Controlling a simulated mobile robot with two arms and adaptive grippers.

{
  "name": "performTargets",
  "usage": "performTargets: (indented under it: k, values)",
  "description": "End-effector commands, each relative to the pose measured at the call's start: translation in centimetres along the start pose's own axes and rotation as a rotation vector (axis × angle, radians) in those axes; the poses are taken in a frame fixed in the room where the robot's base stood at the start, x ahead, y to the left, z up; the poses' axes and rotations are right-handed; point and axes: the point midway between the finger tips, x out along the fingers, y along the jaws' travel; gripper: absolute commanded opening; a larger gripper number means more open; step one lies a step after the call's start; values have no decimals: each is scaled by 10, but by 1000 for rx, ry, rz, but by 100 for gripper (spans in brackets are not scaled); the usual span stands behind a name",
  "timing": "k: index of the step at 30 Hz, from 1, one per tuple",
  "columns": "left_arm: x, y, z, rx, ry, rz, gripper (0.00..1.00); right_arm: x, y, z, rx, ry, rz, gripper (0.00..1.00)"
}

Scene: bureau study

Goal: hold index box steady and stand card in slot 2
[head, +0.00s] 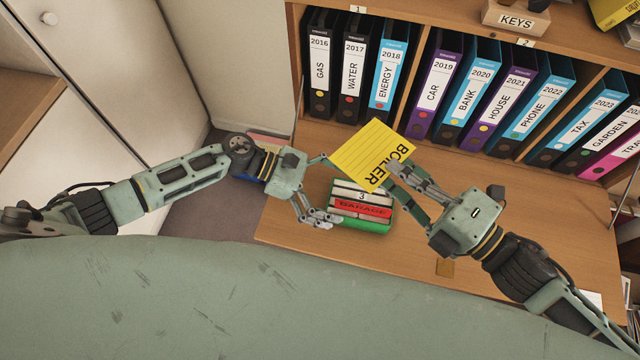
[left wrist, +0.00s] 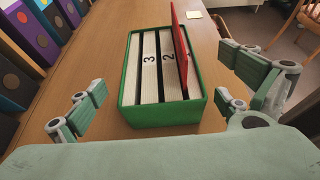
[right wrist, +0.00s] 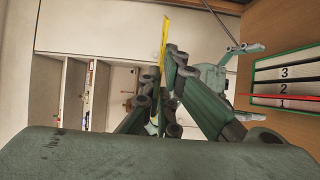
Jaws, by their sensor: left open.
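The green index box (head: 366,225) stands on the wooden desk flap. In the left wrist view it holds pale dividers; 3 (left wrist: 150,60) and 2 (left wrist: 172,60) are readable. A red card (left wrist: 181,45) stands in it, marked GARAGE in the head view. The right wrist view shows labels 3, 2 and 1, the red card near 1. My left gripper (head: 316,190) is open at the box's left end, fingers apart on either side, not visibly touching. My right gripper (head: 399,176) is shut on the yellow BOILER card (head: 362,150), tilted above the box, partly hiding it.
Labelled ring binders (head: 384,72) fill the shelf behind the flap (head: 310,228). A KEYS holder (head: 515,17) stands on top. The flap is clear right of the box.

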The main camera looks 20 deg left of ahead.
Motion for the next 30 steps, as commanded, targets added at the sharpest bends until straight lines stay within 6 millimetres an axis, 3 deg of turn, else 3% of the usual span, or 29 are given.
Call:
performTargets:
  k: [6,12,23,30]
  values:
    - [38,0,1,-3,-3,1,96,0,0,0,0,0,0,0]
    - [56,1,0,-2,-1,2,96,0,0,0,0,0,0,0]
    - [60,1,0,-3,0,2,95,0,0,0,0,0,0,0]
    - [60,1,0,-3,0,2,74,0,0,0,0,0,0,0]
